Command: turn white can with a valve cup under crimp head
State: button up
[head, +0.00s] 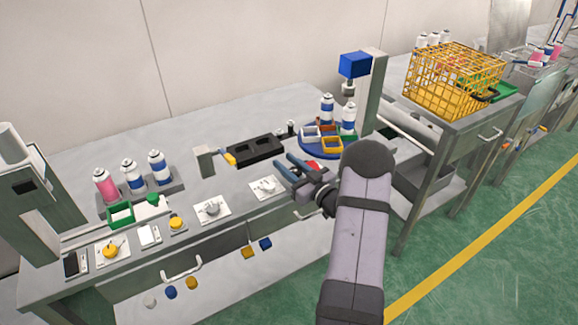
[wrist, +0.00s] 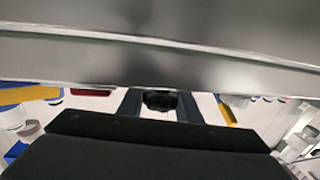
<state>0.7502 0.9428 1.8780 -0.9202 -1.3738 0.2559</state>
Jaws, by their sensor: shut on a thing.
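A blue turntable (head: 310,146) with coloured nests stands at the right end of the bench. Two white cans with blue bands stand on it, one at the back (head: 327,108) and one at the right (head: 348,118). I cannot tell which has a valve cup. The crimp head (head: 348,88) hangs under a blue box on a grey column, above the right can. My gripper (head: 283,162) is low at the turntable's front left. In the wrist view, its fingers are shut on a dark knob (wrist: 160,101). The head view does not show the knob clearly.
A black block with holes (head: 255,150) lies left of the turntable. Several cans (head: 133,177) stand in a rack at the left, behind a green tray (head: 120,214). A yellow wire basket (head: 452,80) sits on the right table. White plates with small parts line the bench front.

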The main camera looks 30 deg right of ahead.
aim_at(301, 173)
jog(key=shift+a+n+g+y+b, duration=0.2)
jog(key=shift+n+y, duration=0.35)
jog(key=shift+y, duration=0.25)
jog(key=shift+a+n+g+y+b, duration=0.1)
jog(key=shift+n+g+y+b, duration=0.1)
jog(key=shift+n+y, duration=0.5)
jog(key=o, duration=0.8)
jog(key=shift+c, duration=0.2)
jog(key=shift+s, duration=0.1)
jog(key=shift+s+d+m, duration=0.2)
jog(key=shift+s+m, duration=0.05)
jog(key=shift+s, duration=0.15)
jog(key=shift+b+v, duration=0.5)
jog(key=shift+v, duration=2.7)
